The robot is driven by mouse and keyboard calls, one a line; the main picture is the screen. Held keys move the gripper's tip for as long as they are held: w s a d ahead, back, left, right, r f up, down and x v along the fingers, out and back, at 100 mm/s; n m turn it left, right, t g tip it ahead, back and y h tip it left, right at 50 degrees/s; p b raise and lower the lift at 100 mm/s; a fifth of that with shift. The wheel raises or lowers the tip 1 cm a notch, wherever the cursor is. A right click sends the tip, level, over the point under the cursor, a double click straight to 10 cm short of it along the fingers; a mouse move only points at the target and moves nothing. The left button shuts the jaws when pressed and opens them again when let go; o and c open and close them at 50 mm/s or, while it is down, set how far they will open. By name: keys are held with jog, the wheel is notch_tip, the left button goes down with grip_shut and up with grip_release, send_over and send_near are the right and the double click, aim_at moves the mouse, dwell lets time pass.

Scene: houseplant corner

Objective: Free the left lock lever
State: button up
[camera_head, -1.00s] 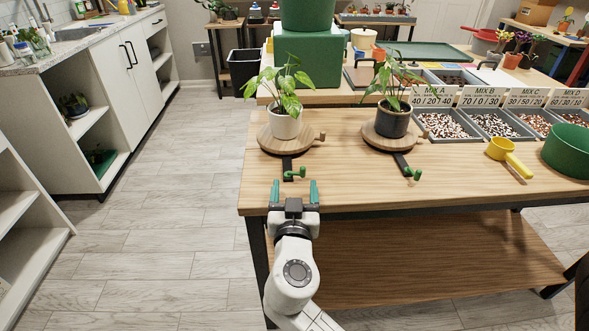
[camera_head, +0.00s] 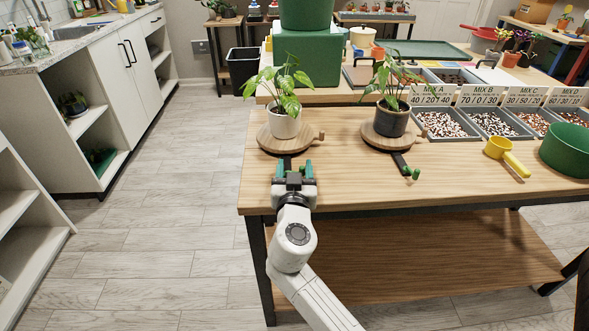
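The left lock lever is a small green handle on a dark bar (camera_head: 287,158) in front of the left round wooden turntable (camera_head: 268,142). A white pot with a leafy plant (camera_head: 285,125) stands on this turntable. My gripper (camera_head: 294,167) is over the lever, its two teal fingers apart on either side of it. The fingers and palm hide most of the green handle, so contact cannot be told. The right lock lever (camera_head: 407,167), also green on a dark bar, is in front of the right turntable (camera_head: 370,136), which bears a dark pot with a plant (camera_head: 392,118).
Mix trays (camera_head: 447,124) with label cards line the table's back right. A yellow scoop (camera_head: 507,156) and a green bowl (camera_head: 566,151) are at the right. Bare wooden tabletop (camera_head: 450,190) lies along the front. A small peg (camera_head: 320,135) sticks out of the left turntable.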

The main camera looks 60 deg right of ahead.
jog(key=c, duration=0.6)
jog(key=shift+f+n+t+y+b, duration=0.1)
jog(key=shift+n+t+y+b, duration=0.25)
jog(key=shift+n+t, duration=0.2)
jog(key=shift+w+n+t+y, duration=0.2)
jog(key=shift+n+t+y, duration=0.75)
jog(key=shift+t+y, duration=0.25)
jog(key=o, duration=0.9)
jog(key=shift+d, duration=0.1)
jog(key=shift+o, duration=0.2)
jog(key=b+v, duration=0.1)
jog(key=v, duration=1)
jog(key=shift+b, duration=0.4)
